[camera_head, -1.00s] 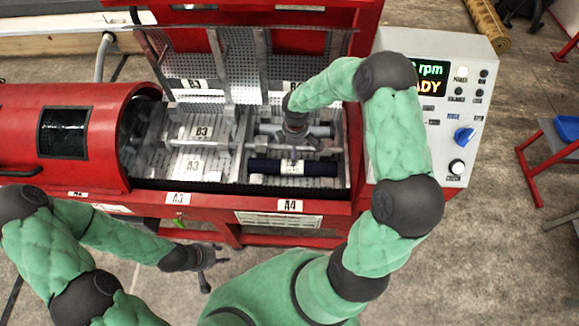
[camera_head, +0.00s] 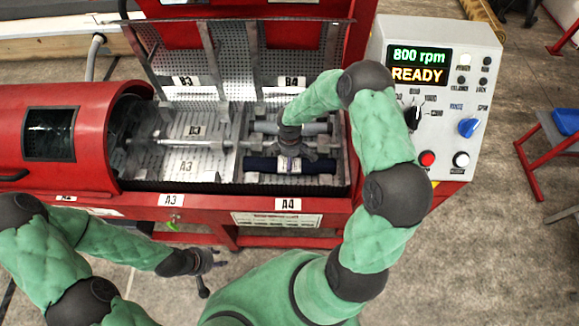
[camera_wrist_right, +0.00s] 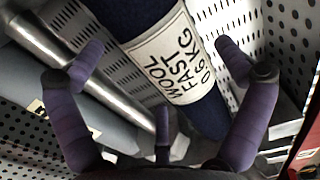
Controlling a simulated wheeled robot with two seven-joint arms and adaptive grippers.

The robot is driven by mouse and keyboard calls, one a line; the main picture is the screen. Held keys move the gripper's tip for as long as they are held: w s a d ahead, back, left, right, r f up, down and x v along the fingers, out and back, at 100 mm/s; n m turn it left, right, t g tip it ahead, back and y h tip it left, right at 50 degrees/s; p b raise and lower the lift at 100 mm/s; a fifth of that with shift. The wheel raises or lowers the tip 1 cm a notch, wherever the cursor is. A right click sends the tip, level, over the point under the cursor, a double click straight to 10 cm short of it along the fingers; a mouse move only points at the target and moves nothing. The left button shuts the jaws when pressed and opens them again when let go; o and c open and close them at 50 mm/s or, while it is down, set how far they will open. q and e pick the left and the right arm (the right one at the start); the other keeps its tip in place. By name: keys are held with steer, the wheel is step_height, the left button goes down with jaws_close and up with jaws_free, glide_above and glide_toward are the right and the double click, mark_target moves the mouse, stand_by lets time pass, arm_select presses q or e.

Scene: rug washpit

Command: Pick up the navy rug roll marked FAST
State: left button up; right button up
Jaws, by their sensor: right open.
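The navy rug roll (camera_head: 318,166) lies across the front of the right-hand bay of the red machine, above the A4 label. My right gripper (camera_head: 290,154) is over the middle of the roll, pointing down. In its wrist view the right gripper (camera_wrist_right: 158,62) is open, with fingers on both sides of the roll and no clear contact. My left gripper (camera_head: 206,268) hangs empty in front of the machine, its fingers spread.
A metal shaft (camera_head: 185,143) crosses the bays behind the navy roll. A grey roll (camera_head: 318,128) lies behind the shaft. The perforated lid (camera_head: 230,60) stands open. The control panel (camera_head: 440,100) on the right reads 800 rpm READY. The A3 bay (camera_head: 190,165) holds no roll.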

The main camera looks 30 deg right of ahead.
step_height(320, 180, down, 3)
steer(key=shift+r, duration=0.2)
steer(key=shift+r, duration=0.1)
steer(key=shift+c, duration=0.3)
steer(key=c, duration=1.4)
